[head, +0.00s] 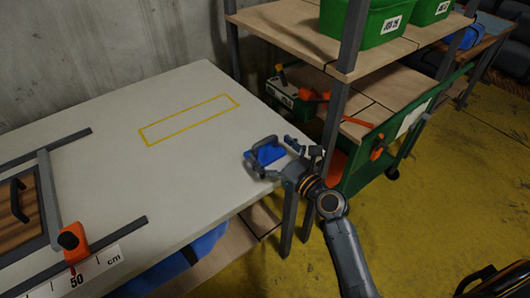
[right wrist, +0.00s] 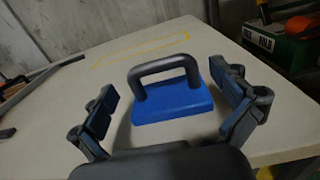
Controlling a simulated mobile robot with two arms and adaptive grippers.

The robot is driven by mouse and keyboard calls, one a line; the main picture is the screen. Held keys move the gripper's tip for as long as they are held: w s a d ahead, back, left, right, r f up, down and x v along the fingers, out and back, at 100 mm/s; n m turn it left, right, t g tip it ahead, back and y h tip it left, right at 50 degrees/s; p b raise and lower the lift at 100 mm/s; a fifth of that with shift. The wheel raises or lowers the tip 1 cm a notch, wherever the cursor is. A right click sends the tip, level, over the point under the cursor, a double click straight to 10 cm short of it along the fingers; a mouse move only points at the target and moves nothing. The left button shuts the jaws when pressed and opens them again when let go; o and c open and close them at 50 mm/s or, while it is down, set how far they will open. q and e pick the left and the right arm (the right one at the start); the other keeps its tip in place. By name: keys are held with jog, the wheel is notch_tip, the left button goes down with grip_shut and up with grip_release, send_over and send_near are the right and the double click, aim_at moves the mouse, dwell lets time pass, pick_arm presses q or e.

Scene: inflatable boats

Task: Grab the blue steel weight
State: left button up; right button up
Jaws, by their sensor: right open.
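The blue steel weight (head: 268,153) is a blue block with a dark grey arched handle. It sits near the right edge of the white table (head: 100,110). In the right wrist view the weight (right wrist: 172,101) lies ahead of my fingers, roughly between their tips, with its handle upright. My right gripper (head: 275,159) is open, its two fingers spread on either side of the weight. It also shows in the right wrist view (right wrist: 168,100), and no contact is clear. My left gripper is not in view.
A yellow taped rectangle (head: 190,119) marks the table behind the weight. A wooden panel with a handle (head: 20,215) and an orange clamp (head: 75,243) are at the left. A shelf with green bins (head: 375,22) stands beyond the right edge.

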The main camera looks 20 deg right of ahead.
jog(key=x, duration=0.2)
jog(key=shift+w, duration=0.3)
jog(key=c, duration=1.7)
jog(key=shift+r, duration=0.2)
jog(key=shift+c, duration=0.2)
